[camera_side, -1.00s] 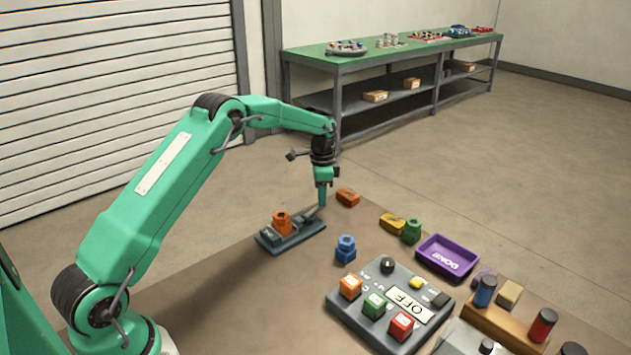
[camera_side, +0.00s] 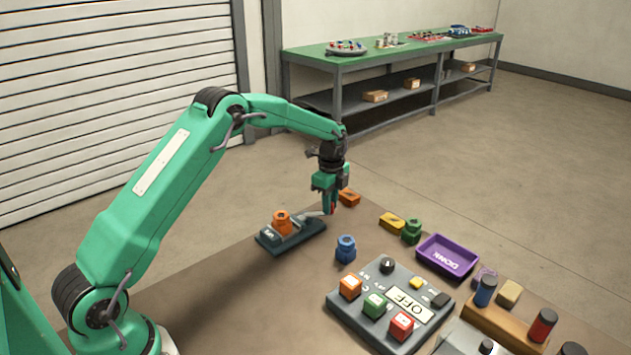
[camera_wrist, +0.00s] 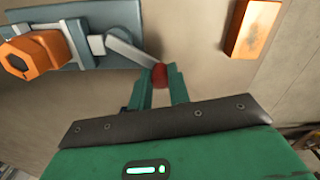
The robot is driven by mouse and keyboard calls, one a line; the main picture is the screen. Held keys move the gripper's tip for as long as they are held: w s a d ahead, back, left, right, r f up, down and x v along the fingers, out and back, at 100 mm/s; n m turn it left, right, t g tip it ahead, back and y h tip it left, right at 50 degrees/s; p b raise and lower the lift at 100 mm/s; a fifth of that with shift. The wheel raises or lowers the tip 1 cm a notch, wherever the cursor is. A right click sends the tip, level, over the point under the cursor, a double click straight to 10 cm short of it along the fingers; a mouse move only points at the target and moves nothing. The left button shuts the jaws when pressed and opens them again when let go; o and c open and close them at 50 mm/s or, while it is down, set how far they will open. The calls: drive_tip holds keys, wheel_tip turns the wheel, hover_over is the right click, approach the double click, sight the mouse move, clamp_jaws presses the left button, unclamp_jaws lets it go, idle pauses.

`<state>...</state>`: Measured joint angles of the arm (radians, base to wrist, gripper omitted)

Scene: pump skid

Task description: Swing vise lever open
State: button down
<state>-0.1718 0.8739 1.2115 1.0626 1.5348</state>
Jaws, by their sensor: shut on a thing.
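The vise (camera_side: 268,239) is a dark blue-grey base on the table, left of centre in the side view, with an orange nut-like part (camera_side: 281,222) in it. Its grey lever (camera_side: 315,213) sticks out to the right, ending in a red knob. In the wrist view the lever (camera_wrist: 130,52) runs from the vise (camera_wrist: 97,22) down to the red knob (camera_wrist: 160,76). My gripper (camera_side: 332,208) is beyond the vise's right end; its green fingers (camera_wrist: 160,82) are shut on the red knob, one on each side.
An orange block (camera_side: 348,198) lies just behind my gripper. A blue nut-like part (camera_side: 346,249) stands in front of it. A yellow block (camera_side: 391,223), green part (camera_side: 412,231), purple tray (camera_side: 448,256) and control panel (camera_side: 373,326) are to the right.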

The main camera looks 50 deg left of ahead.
drive_tip(key=shift+d, duration=0.1)
idle(0.3)
drive_tip(key=c, duration=1.3)
unclamp_jaws()
drive_tip(key=shift+r, duration=0.1)
wheel_tip(320, 180, up, 7)
drive_tip(key=shift+r, duration=0.35)
drive_tip(key=shift+r, duration=0.15)
